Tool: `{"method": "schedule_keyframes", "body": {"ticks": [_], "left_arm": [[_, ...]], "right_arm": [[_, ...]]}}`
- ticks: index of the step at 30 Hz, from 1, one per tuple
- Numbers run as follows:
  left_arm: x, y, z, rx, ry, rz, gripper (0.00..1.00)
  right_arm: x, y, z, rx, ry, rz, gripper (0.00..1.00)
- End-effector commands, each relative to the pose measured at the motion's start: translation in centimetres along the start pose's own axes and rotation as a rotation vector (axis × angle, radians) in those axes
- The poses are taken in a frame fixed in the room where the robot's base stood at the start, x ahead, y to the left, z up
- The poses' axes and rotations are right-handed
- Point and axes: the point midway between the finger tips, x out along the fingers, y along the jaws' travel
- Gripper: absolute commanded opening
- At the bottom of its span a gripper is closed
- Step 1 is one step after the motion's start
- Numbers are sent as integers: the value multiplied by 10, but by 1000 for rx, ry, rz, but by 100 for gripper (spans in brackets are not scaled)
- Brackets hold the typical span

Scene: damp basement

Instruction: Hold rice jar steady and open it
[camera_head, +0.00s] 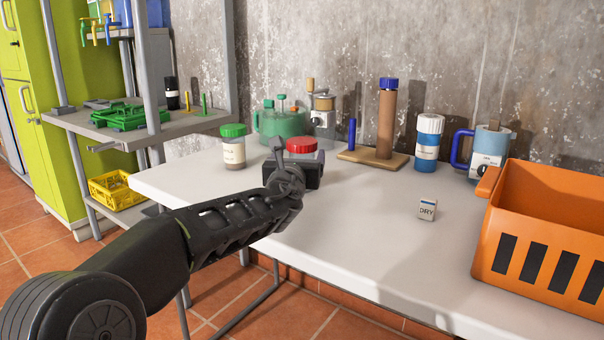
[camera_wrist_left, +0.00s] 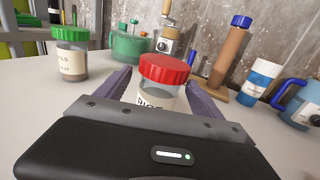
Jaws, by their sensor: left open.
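The rice jar has a red lid (camera_head: 301,146) and stands on the white table, mostly hidden behind my left gripper in the head view. In the left wrist view the rice jar (camera_wrist_left: 152,100) shows its red lid and part of a label, with its body between the two fingers. My left gripper (camera_head: 292,168) is open, with one finger on each side of the jar. In the left wrist view the left gripper (camera_wrist_left: 158,85) has gaps beside the jar, though contact is hard to judge. My right gripper is not in view.
A green-lidded jar (camera_head: 233,148) stands left of the rice jar. Behind are a green pot (camera_head: 277,124), a grinder (camera_head: 321,112) and a brown cylinder on a board (camera_head: 387,120). A blue-white bottle (camera_head: 429,143), blue mug (camera_head: 489,150), DRY box (camera_head: 427,210) and orange crate (camera_head: 545,195) stand right.

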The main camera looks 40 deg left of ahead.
Motion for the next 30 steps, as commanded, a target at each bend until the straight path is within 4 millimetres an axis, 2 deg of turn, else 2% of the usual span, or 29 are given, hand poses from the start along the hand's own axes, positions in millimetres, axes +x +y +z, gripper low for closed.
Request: {"method": "schedule_keyframes", "body": {"ticks": [5, 16, 30], "left_arm": [[4, 0, -1, 0, 1, 0, 77], [50, -2, -2, -1, 0, -1, 77], [52, -2, -2, -1, 0, -1, 77]], "right_arm": [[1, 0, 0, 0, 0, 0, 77], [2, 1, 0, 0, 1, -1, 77], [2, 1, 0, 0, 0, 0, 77]]}}
